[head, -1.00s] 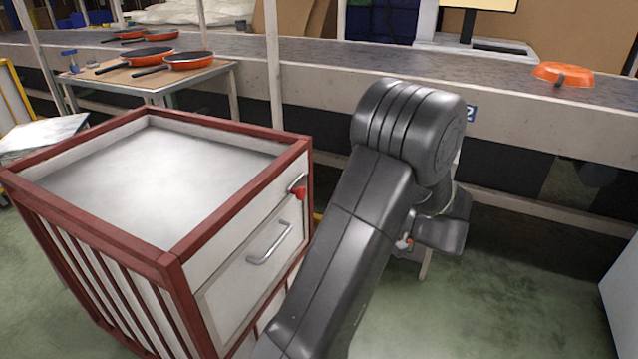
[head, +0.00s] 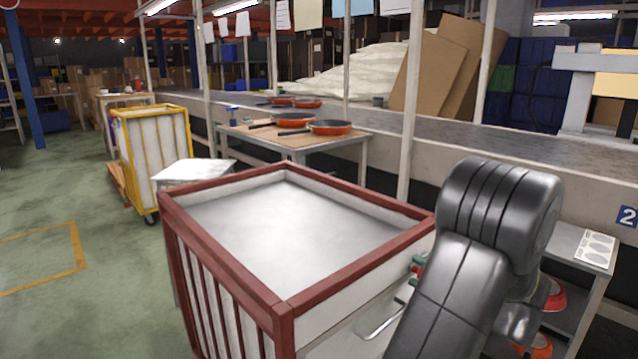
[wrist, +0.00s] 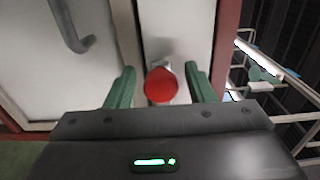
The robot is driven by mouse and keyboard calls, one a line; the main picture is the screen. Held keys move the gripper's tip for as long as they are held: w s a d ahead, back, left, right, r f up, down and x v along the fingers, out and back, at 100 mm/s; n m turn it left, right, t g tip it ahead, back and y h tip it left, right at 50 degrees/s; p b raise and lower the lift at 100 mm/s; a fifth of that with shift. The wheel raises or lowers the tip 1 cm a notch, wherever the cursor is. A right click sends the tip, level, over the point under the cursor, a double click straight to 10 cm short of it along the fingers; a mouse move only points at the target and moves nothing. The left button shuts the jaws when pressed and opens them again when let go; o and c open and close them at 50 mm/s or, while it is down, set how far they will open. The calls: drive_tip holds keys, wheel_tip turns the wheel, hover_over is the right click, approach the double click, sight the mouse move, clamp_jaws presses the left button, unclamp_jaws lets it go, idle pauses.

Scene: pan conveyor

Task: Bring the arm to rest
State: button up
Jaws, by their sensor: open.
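My gripper (wrist: 160,82) is open. In the wrist view its two green fingers stand on either side of a red knob (wrist: 160,86) on the white front of the red-framed cart (head: 362,187). Gaps show between the fingers and the knob, and I cannot tell how far the fingers reach past it. In the head view my arm hides most of the gripper. Only bits of green finger and red knob show beside the cart's front.
A grey bar handle (wrist: 70,26) is beside the knob. A table with orange pans (head: 328,127) stands behind the cart, before the conveyor (head: 480,140). A yellow-framed cart (head: 150,150) is at left. A small stand (head: 560,238) is at right. Floor at left is open.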

idle(0.3)
drive_tip(key=p+v, duration=0.3)
drive_tip(key=v, duration=1.1)
drive_tip(key=x, duration=0.4)
drive_tip(key=b+x, duration=0.1)
drive_tip(key=x, duration=0.4)
drive_tip(key=b+x, duration=0.1)
drive_tip(key=x, duration=0.4)
drive_tip(key=shift+r, duration=0.25)
drive_tip(key=m+p, duration=0.3)
drive_tip(key=p, duration=0.1)
drive_tip(key=shift+r+m, duration=0.1)
drive_tip(key=shift+m, duration=0.3)
drive_tip(key=m+p, duration=0.5)
drive_tip(key=p, duration=0.1)
drive_tip(key=shift+d, duration=0.1)
drive_tip(key=m+p, duration=0.5)
drive_tip(key=m, duration=0.1)
drive_tip(key=shift+r+p, duration=0.1)
drive_tip(key=shift+p, duration=0.3)
drive_tip(key=shift+w+f+m+p, duration=0.1)
drive_tip(key=shift+f+m+p, duration=0.1)
drive_tip(key=shift+m+p, duration=1.2)
